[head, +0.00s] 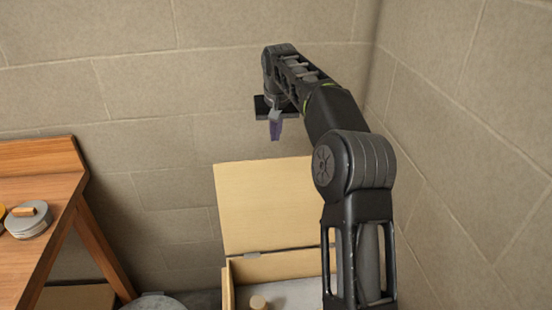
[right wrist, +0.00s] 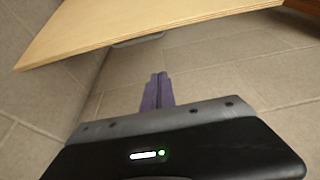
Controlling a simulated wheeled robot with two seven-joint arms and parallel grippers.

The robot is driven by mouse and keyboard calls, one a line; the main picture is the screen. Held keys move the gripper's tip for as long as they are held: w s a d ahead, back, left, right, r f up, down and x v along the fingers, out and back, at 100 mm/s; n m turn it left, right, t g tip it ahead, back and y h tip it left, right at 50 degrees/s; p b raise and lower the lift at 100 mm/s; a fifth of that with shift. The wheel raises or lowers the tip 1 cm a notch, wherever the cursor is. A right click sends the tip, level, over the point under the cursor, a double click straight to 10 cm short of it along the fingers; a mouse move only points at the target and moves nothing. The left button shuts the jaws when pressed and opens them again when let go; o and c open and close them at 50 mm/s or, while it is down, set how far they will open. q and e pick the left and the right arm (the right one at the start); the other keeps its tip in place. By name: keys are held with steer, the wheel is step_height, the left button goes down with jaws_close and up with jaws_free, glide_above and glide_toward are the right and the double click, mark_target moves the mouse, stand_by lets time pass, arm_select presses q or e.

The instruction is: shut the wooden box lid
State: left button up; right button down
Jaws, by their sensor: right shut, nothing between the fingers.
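The wooden box (head: 228,287) stands low in front of the back wall in the head view, partly hidden by my right arm. Its pale lid (head: 262,205) stands up, open, at the back of the box. My right gripper (head: 275,132) is shut and empty, above the lid's top edge in the head view. In the right wrist view the purple fingertips (right wrist: 158,80) are together, and the lid (right wrist: 130,25) crosses the top of the picture, apart from them. My left gripper is in neither view.
A grey round object (head: 153,302) is on the floor. Block walls (head: 470,130) close off the back and right.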

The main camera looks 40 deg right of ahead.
mark_target(276, 159)
steer(key=f, duration=0.2)
steer(key=f+p, duration=0.1)
steer(key=f, duration=0.2)
steer(key=s+f+p, duration=0.1)
steer(key=f, duration=0.2)
steer(key=shift+a+f, duration=0.1)
steer(key=shift+a, duration=0.2)
steer(key=shift+s, duration=0.1)
